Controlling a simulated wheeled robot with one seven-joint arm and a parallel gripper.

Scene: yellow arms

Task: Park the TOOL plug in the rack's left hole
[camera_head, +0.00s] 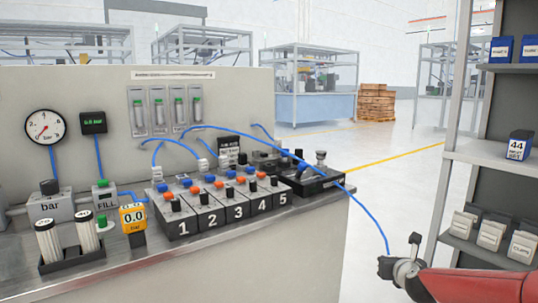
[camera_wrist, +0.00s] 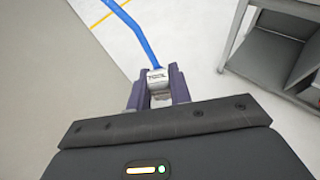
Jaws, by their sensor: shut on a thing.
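The TOOL plug (camera_wrist: 157,76) is a pale block marked TOOL, with a blue hose (camera_wrist: 133,31) running from its far end. My gripper (camera_wrist: 157,88) is shut on it, with one dark finger on each side. In the head view my gripper (camera_head: 400,266) is at the lower right, off the bench's right end, over the floor. The blue hose (camera_head: 362,206) arcs from the bench down to it. The plug itself is too small to make out there. I cannot tell for certain which item is the rack; a black block (camera_head: 318,181) sits at the bench's right end, its holes not clear.
Valve blocks numbered 1 to 5 (camera_head: 215,210) line the bench (camera_head: 130,272), with hoses above. A black tray (camera_head: 72,259) with two white cylinders is at the left. Floor between is clear.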

